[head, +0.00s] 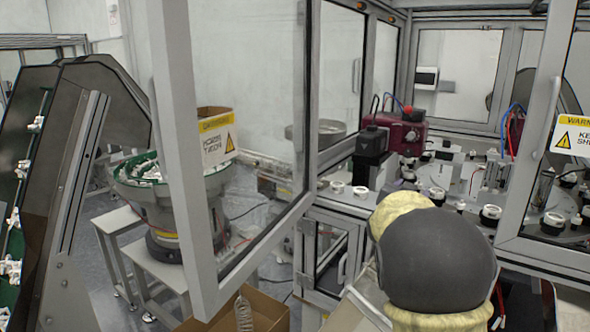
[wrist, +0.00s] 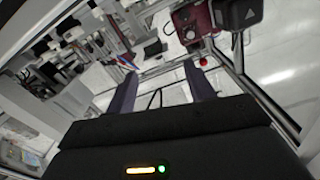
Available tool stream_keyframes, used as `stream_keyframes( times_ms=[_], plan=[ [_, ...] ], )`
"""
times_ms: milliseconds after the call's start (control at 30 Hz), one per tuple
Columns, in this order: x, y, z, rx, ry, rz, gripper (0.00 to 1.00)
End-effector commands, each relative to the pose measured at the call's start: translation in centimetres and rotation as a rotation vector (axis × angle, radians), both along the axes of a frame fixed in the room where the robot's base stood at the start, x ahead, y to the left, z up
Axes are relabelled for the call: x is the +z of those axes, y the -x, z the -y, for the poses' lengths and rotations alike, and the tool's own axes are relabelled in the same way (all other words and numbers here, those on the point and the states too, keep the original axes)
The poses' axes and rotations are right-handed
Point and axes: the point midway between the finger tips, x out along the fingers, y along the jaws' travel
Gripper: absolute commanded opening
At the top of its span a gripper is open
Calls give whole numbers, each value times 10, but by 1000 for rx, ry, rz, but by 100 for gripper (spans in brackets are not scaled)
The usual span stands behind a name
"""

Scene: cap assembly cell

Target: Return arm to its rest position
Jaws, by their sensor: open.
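My arm fills the lower right of the head view, a dark rounded link with cream-coloured parts, in front of the open cell doorway. My gripper does not show clearly in the head view. In the wrist view my gripper (wrist: 160,75) has its two dark fingers apart with nothing between them. Cell machinery and a light floor or surface show beyond the fingertips. I cannot tell how far the fingers are from the machinery.
A framed glass door (head: 175,150) stands open left of my arm. Inside the cell is a red machine unit (head: 402,130). A bowl feeder (head: 160,200) stands on the left. A cardboard box (head: 262,312) sits on the floor. A conveyor (head: 60,170) rises at far left.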

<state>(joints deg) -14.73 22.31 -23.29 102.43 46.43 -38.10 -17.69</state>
Motion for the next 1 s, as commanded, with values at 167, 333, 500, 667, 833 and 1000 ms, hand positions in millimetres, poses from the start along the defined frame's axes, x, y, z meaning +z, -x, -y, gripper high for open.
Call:
stream_keyframes(
  times_ms=[167, 333, 500, 667, 833, 1000],
  plan=[
    [-13, 5, -8, 47, -22, -59, 53],
    [-34, 14, -22, 120, -55, -149, 53],
    [-61, 33, -42, 213, -98, -274, 53],
    [-94, 63, -65, 314, -143, -430, 53],
    [-138, 125, -97, 444, -200, -673, 53],
    [-180, 216, -126, 564, -234, -976, 53]
  ],
)
